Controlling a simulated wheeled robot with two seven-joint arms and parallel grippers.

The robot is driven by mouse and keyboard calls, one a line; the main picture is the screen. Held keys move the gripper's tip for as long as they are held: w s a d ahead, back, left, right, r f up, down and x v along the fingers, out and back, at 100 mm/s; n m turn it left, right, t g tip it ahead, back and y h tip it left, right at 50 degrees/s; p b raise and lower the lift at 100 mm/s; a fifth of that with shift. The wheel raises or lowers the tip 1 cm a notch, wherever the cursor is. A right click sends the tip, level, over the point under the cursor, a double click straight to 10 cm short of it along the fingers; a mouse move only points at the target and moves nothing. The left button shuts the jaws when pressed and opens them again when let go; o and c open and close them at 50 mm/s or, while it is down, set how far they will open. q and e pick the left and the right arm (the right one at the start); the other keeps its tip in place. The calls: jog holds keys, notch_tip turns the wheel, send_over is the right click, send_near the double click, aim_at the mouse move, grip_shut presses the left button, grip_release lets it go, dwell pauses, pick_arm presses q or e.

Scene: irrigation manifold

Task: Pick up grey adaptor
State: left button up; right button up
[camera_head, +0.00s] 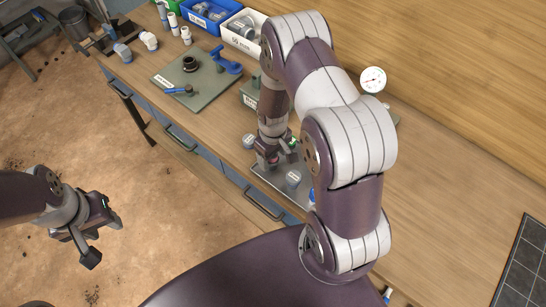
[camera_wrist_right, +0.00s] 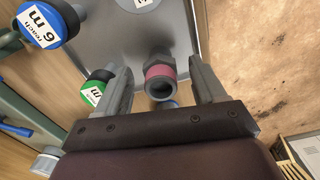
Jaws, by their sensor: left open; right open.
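A grey adaptor (camera_wrist_right: 160,77) with a pink band and an open round end shows between the fingers of my right gripper (camera_wrist_right: 162,88) in the right wrist view. The fingers stand apart on either side of it, with visible gaps. In the head view my right gripper (camera_head: 272,163) points down over the metal tray (camera_head: 268,182) on the bench and largely hides what is beneath it. My left gripper (camera_head: 94,236) is open and empty, away from the bench over the floor.
A blue-capped part (camera_wrist_right: 47,22) and a green-capped part (camera_wrist_right: 96,88) stand left of my right gripper. A grey-capped piece (camera_head: 293,178) is close by in the head view. A green board (camera_head: 196,80), blue bin (camera_head: 208,14) and white bin (camera_head: 242,30) lie farther back.

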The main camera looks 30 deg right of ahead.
jog(key=shift+w+f, duration=0.15)
jog(key=shift+f, duration=0.6)
jog(key=shift+w+f, duration=0.1)
jog(key=shift+f, duration=0.6)
jog(key=shift+r, duration=0.1)
jog(key=c, duration=1.2)
